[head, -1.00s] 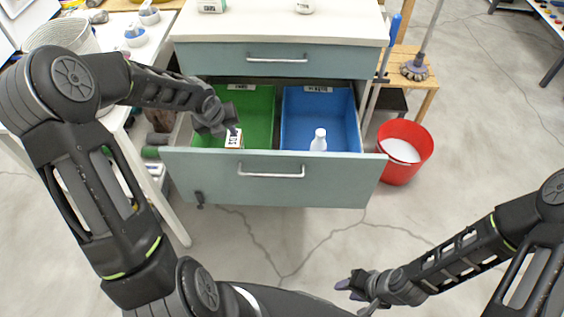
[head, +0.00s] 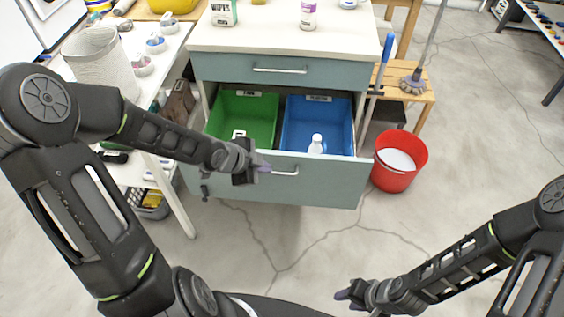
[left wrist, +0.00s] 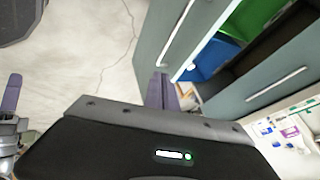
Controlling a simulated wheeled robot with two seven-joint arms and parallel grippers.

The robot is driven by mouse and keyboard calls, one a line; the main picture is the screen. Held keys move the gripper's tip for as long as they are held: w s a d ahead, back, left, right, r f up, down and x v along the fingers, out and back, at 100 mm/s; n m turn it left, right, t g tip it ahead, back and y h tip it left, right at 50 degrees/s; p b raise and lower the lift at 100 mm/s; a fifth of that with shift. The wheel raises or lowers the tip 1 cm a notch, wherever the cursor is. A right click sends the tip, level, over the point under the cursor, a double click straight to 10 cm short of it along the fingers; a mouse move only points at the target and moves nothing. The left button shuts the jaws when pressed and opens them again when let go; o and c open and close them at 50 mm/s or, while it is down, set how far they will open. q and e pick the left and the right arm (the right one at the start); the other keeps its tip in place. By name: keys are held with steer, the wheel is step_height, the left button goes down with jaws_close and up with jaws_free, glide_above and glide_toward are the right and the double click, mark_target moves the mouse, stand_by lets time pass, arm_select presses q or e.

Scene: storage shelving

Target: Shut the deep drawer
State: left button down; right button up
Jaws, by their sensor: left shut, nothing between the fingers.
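The deep drawer (head: 325,190) is the lower drawer of a blue-grey cabinet and stands pulled out. It holds a green bin (head: 255,113) and a blue bin (head: 318,117). A white bottle (head: 316,144) is in the blue bin, and a small white box (head: 239,134) shows in the green bin. My left gripper (head: 262,169) is shut and empty, in front of the drawer's front panel near its handle (head: 286,172). I cannot tell whether it touches the panel. The handle also shows in the left wrist view (left wrist: 176,32). My right gripper (head: 346,296) is low at right, away from the drawer; its jaw state is unclear.
The upper drawer (head: 282,71) is shut beneath the white countertop (head: 282,40). A red bucket (head: 399,172) stands right of the drawer, beside a wooden stool (head: 425,98). A white table (head: 150,95) is at left. The floor in front is clear.

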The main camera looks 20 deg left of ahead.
arm_select(q)
steer(key=b, duration=0.6)
glide_toward(288, 163)
step_height(288, 163, down, 4)
steer(key=s+d, duration=0.2)
steer(key=w, duration=0.3)
steer(key=shift+w+a, duration=0.25)
steer(key=shift+w+a+p, duration=0.1)
steer(key=shift+w+p, duration=0.2)
steer(key=shift+w, duration=0.25)
